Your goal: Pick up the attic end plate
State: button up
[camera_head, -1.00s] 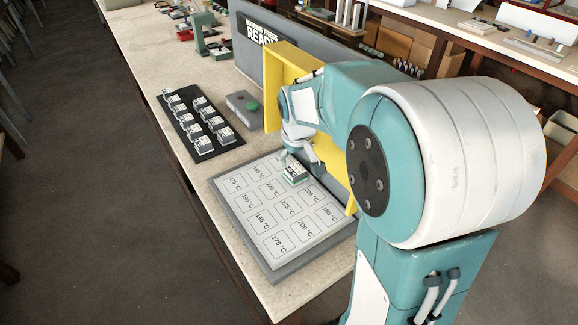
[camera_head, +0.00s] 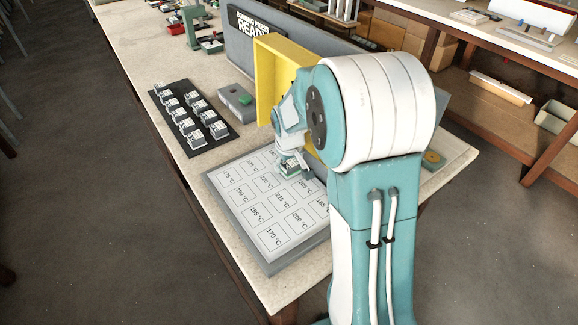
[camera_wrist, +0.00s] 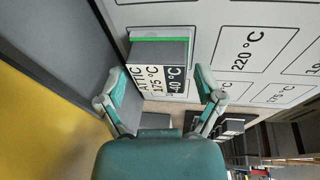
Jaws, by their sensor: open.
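A small grey block, the attic end plate (camera_wrist: 160,52), has a green strip and a label reading ATTIC, 175 °C and 40 °C. It appears to sit on the white temperature board (camera_head: 243,205). In the wrist view it is between the fingers of my gripper (camera_wrist: 160,80), with a gap on both sides. My gripper is open and empty. In the head view the end plate (camera_head: 290,169) is partly hidden under my gripper (camera_head: 291,158), toward the board's far right side.
A black tray (camera_head: 217,139) with several labelled blocks stands behind the board. A grey box with a green button (camera_head: 245,99) is beside it. A yellow frame (camera_head: 264,85) and grey press panel (camera_head: 247,55) rise close to my arm. The board's near left part is clear.

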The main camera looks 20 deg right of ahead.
jog(key=shift+c, duration=0.3)
jog(key=c, duration=1)
